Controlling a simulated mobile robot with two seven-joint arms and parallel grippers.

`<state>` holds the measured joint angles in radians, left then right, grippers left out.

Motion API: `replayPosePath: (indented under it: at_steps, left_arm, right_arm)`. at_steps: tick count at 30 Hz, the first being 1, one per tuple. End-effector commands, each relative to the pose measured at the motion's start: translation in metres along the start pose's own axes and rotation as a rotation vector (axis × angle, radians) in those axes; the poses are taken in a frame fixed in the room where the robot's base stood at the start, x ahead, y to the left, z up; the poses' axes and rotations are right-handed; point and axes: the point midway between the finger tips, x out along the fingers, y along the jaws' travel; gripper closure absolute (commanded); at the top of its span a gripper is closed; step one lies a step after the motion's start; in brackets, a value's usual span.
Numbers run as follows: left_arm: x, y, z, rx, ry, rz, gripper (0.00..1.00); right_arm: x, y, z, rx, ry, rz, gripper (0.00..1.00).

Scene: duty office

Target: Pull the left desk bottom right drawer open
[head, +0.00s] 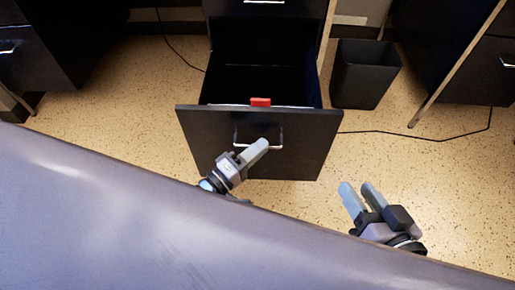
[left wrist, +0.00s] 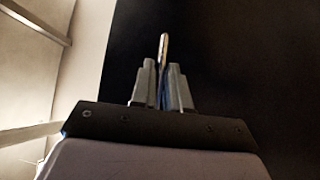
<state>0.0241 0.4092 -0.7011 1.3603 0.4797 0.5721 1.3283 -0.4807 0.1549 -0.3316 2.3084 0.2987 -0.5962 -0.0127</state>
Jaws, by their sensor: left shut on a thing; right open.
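The black bottom drawer (head: 205,140) stands pulled out from its desk pedestal, and its inside shows. Its silver bar handle (head: 281,136) is on the front panel. My left gripper (head: 262,146) is at the handle, shut on it; in the left wrist view the handle (left wrist: 164,45) stands edge-on between the two fingers (left wrist: 162,88). The dark drawer front (left wrist: 240,60) fills much of that view. A small red thing (head: 260,102) shows at the drawer front's top edge. My right gripper (head: 360,194) is open and empty, to the right of the drawer, above the floor.
A black waste bin (head: 365,75) stands right of the drawer. A dark cable (head: 430,137) runs over the speckled floor. Other dark desk drawers stand at the far left (head: 25,55) and far right (head: 490,70). Floor right of the drawer is mostly clear.

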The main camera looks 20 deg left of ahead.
Motion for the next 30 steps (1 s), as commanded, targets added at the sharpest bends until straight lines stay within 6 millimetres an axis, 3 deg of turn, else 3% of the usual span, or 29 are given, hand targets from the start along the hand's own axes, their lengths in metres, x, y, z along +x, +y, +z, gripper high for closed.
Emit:
replayPosePath:
  at_steps: [11,12,13,23,26,30]
  left_arm:
    - [-0.001,-0.001,-0.002,0.001,0.002,-0.002,1.00]
    - [-0.001,-0.001,-0.002,0.001,0.003,-0.002,0.72]
    - [-0.001,-0.001,-0.002,0.001,0.003,-0.002,0.63]
    - [0.000,0.002,-0.001,0.000,0.001,0.000,0.63]
    - [0.002,0.011,-0.002,0.000,0.001,0.001,0.63]
    - [0.005,0.038,-0.006,0.001,0.002,0.005,0.63]
  right_arm:
    - [0.000,0.000,0.000,0.000,0.001,0.000,0.57]
    - [0.000,0.000,0.000,0.000,0.001,0.000,0.57]
    - [0.000,0.000,0.000,0.000,0.001,0.000,0.57]
    - [0.000,0.000,-0.002,0.000,0.002,0.000,0.57]
    - [-0.002,-0.002,-0.006,0.003,0.000,-0.002,0.57]
    - [-0.004,-0.006,-0.012,0.019,-0.023,-0.004,0.57]
